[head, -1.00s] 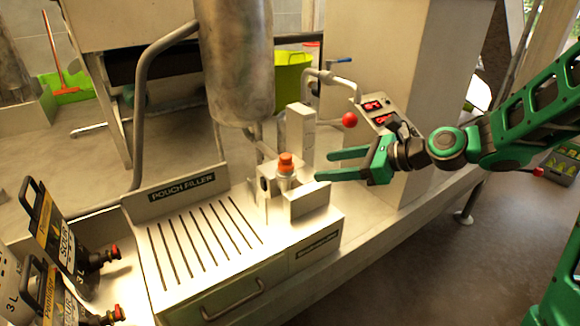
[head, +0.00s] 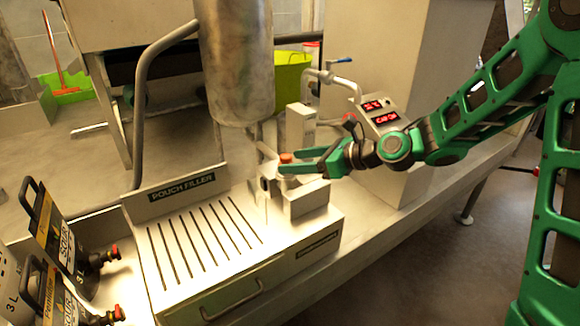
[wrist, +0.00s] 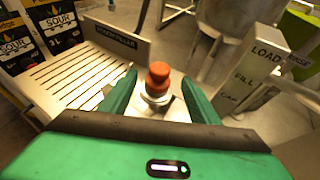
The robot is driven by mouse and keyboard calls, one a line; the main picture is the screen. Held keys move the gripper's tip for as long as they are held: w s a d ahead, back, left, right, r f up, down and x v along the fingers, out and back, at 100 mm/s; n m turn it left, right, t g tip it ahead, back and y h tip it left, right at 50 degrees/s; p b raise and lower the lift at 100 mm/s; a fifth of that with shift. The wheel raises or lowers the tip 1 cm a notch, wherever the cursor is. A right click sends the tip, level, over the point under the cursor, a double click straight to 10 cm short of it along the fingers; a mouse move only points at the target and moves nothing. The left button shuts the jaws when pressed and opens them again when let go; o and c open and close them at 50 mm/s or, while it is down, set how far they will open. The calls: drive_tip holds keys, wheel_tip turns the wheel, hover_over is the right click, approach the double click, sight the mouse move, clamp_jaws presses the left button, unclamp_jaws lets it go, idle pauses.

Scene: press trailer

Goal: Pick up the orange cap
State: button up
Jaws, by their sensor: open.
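The orange cap (head: 286,157) sits upright on a metal fitting of the pouch filler, at the block to the right of the slotted tray. It also shows in the wrist view (wrist: 158,75), on a silver collar. My gripper (head: 283,161) is open, and its green fingers reach from the right to either side of the cap. In the wrist view, the cap stands between my fingers (wrist: 155,92), with a gap on each side. In the head view, the near finger hides the part below the cap.
The slotted tray (head: 200,240) lies left of the cap. A large metal cylinder (head: 237,70) hangs behind it. An upright post (wrist: 255,75) marked "LOAD", "FILL" and "CAP" stands close on the right. Labelled pouches (head: 60,235) stand at the far left.

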drive_tip(key=shift+x, duration=0.95)
drive_tip(key=c, duration=1.2)
drive_tip(key=shift+r, duration=0.1)
